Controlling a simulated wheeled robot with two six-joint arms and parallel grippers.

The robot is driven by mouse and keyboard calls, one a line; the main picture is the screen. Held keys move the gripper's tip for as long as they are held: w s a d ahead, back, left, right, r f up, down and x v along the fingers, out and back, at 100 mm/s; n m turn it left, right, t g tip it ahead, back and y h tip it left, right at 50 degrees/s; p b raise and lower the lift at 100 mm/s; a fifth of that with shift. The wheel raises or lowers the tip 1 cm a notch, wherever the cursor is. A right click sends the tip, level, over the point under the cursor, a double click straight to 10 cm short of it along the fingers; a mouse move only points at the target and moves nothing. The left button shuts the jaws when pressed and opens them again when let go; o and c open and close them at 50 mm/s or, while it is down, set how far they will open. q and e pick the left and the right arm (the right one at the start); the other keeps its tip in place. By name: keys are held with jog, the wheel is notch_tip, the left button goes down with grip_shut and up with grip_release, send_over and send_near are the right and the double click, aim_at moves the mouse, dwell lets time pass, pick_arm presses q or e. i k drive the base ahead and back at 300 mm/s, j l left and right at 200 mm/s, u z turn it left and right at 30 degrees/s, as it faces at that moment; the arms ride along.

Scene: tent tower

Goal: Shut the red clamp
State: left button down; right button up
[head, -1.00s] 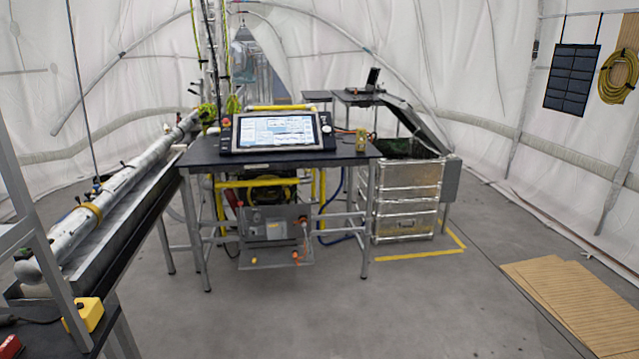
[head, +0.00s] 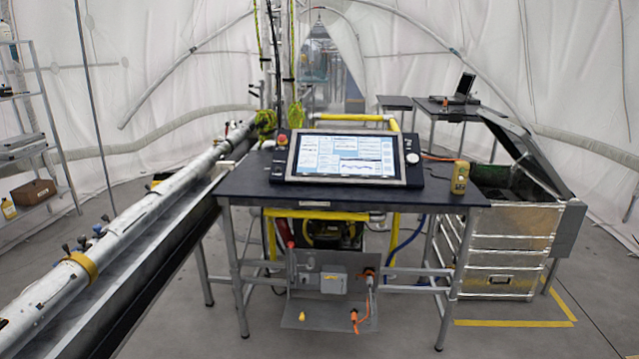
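I cannot make out a red clamp for certain in the head view. A small red part (head: 290,244) hangs under the dark table, beside the yellow frame; it is too small to tell what it is. A long white pipe (head: 140,222) lies in a dark trough on the left, with a yellow band (head: 82,264) around it and several small fittings on top. Neither of my grippers is in view.
A dark table (head: 330,197) carries a control console (head: 345,158) and a yellow handheld device (head: 460,177). An open metal crate (head: 505,245) stands to its right. A shelf (head: 35,150) is at far left. Floor shows around the table legs.

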aim_at(229, 141)
jog(key=i+u, duration=0.2)
jog(key=i, duration=0.3)
jog(key=i+l+u, duration=0.25)
jog(key=i, duration=0.2)
jog(key=i+l+u, duration=0.2)
jog(key=i, duration=0.3)
jog(key=i+l+u, duration=0.2)
jog(key=i, duration=0.25)
jog(key=i+l+u, duration=0.1)
jog(key=i, duration=0.25)
jog(key=i+z, duration=0.35)
jog(key=i, duration=0.2)
jog(key=i+j+z, duration=0.35)
jog(key=i, duration=0.15)
jog(key=l, duration=0.1)
